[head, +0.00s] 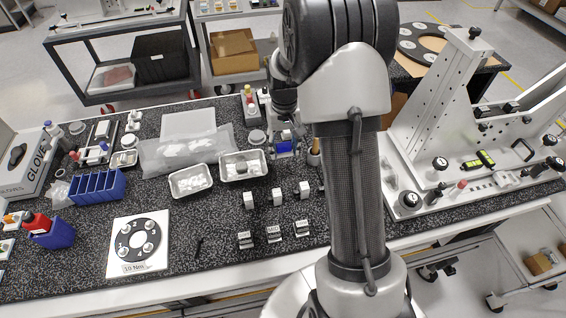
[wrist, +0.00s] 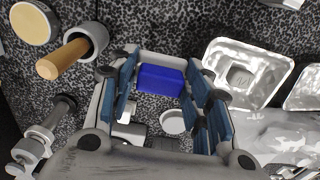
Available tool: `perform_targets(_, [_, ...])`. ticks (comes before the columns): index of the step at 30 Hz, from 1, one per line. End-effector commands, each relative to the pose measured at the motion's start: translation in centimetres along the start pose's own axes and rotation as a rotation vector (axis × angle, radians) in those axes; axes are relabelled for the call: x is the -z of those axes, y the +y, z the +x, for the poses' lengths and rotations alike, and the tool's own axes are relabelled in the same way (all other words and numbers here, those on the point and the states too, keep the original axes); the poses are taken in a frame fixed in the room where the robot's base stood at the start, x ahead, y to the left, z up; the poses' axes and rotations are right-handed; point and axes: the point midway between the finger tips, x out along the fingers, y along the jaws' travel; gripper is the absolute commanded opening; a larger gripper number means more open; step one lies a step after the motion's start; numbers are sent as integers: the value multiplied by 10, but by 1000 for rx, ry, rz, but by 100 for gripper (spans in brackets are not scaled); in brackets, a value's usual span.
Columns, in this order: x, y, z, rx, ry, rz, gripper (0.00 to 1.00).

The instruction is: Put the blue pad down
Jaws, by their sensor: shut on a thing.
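The blue pad (wrist: 160,80) is a small, dark blue block between the two blue-lined fingers of my gripper (wrist: 163,70) in the wrist view. My gripper is shut on it. A pale edge shows just beyond the pad. In the head view the pad (head: 284,147) is a small blue patch under my gripper (head: 285,152), behind my arm and right of the foil trays. I cannot tell whether its underside touches the bench.
Foil trays (head: 225,171) (wrist: 212,78) stand left of my gripper in the head view. A wooden-handled tool in a grey cup (wrist: 98,42) stands close by. Small white blocks (head: 277,196) stand in front. A white fixture (head: 400,185) is at right.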

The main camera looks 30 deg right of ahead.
Motion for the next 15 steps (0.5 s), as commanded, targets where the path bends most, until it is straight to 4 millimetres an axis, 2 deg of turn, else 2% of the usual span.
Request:
perform_targets(1, [0,0,11,0,-1,0,19])
perform_targets(8, [0,0,28,0,1,0,19])
perform_targets(15, [-1,0,62,0,-2,0,19])
